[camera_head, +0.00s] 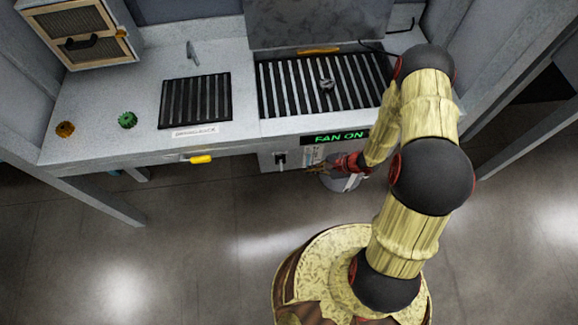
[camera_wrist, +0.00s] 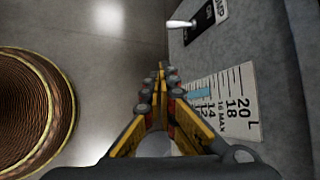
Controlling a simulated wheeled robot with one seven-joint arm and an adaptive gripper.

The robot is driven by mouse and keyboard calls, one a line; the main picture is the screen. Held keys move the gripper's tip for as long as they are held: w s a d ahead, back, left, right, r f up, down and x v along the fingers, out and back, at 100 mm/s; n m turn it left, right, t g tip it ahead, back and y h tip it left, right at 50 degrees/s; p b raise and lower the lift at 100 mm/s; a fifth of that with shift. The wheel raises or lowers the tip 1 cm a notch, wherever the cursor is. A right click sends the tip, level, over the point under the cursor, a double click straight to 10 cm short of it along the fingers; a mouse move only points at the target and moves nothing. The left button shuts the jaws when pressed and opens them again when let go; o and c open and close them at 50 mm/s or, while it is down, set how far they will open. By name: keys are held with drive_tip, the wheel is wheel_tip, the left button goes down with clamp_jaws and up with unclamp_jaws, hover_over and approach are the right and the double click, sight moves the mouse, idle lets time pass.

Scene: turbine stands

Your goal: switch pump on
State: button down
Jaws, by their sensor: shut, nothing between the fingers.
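The pump switch (camera_head: 280,159) is a dark plate with a pale lever on the front face of the bench. In the wrist view the white lever (camera_wrist: 181,24) sticks out to the left of the black plate (camera_wrist: 206,22), by a label that reads partly "UMP" and "ON". My gripper (camera_head: 316,169) is in front of the bench face, to the right of the switch. In the wrist view my gripper (camera_wrist: 162,74) is shut and empty, its fingertips apart from the lever. I cannot tell the lever's set position.
A level scale (camera_wrist: 228,105) marked in litres lies beside my fingers. A green "FAN ON" display (camera_head: 338,136) sits above it. A yellow handle (camera_head: 201,159) juts from the bench front at left. Slatted grates (camera_head: 195,100) and green (camera_head: 127,119) and orange (camera_head: 65,129) knobs are on top.

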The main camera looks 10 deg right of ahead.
sight(281, 166)
drive_tip(key=shift+w+d, duration=0.4)
drive_tip(key=shift+w, duration=0.45)
drive_tip(key=shift+f, duration=0.15)
drive_tip(key=b+x, duration=0.3)
drive_tip(key=x, duration=0.7)
drive_tip(key=a+r, duration=0.1)
drive_tip(key=s+a+r, duration=0.1)
drive_tip(key=r, duration=0.1)
drive_tip(key=shift+a+r, duration=0.1)
drive_tip(key=shift+s+r+b, duration=0.2)
drive_tip(key=shift+r+b, duration=0.2)
drive_tip(key=shift+b, duration=0.05)
